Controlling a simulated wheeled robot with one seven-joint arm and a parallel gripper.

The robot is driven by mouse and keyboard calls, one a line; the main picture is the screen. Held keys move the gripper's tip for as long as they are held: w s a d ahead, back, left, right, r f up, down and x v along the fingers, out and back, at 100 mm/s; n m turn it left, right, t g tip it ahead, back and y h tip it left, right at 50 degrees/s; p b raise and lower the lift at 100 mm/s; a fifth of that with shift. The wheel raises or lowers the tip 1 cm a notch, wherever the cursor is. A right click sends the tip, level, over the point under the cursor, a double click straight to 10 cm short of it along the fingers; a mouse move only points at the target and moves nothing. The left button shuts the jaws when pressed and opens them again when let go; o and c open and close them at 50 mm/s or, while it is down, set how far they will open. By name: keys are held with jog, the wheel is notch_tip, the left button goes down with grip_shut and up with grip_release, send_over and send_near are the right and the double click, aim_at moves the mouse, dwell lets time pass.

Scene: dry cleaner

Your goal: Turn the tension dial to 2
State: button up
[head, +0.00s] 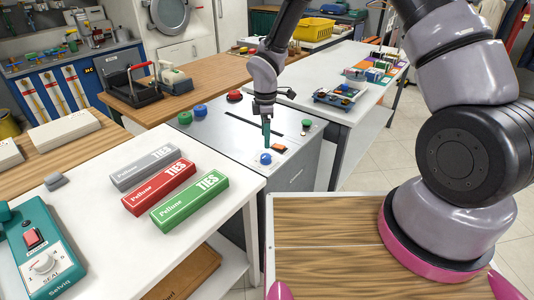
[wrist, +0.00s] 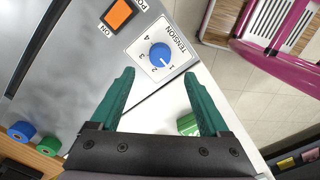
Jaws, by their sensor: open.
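The tension dial (wrist: 160,55) is a blue round knob on a white plate marked TENSION with numbers 1 to 4, on the grey machine top. Its white mark appears to face the 1, though it is small. It also shows in the head view (head: 265,158), just below my gripper (head: 266,134). In the wrist view my gripper (wrist: 158,76) is open, with its two teal fingers apart and nothing between them. The dial lies beyond the fingertips, roughly centred between them, and the fingers do not appear to touch it.
An orange power switch (wrist: 119,14) sits beside the dial plate. Grey, red and green (head: 190,204) TIES boxes lie on the white table nearby.

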aim_at(266, 156)
notch_tip(266, 156, down, 8)
jog(key=shift+c, duration=0.3)
grip_shut()
jog(key=shift+m, duration=0.3)
jog(key=m, duration=0.5)
jog(key=shift+m, duration=0.3)
jog(key=m, duration=0.5)
jog(key=shift+m, duration=0.4)
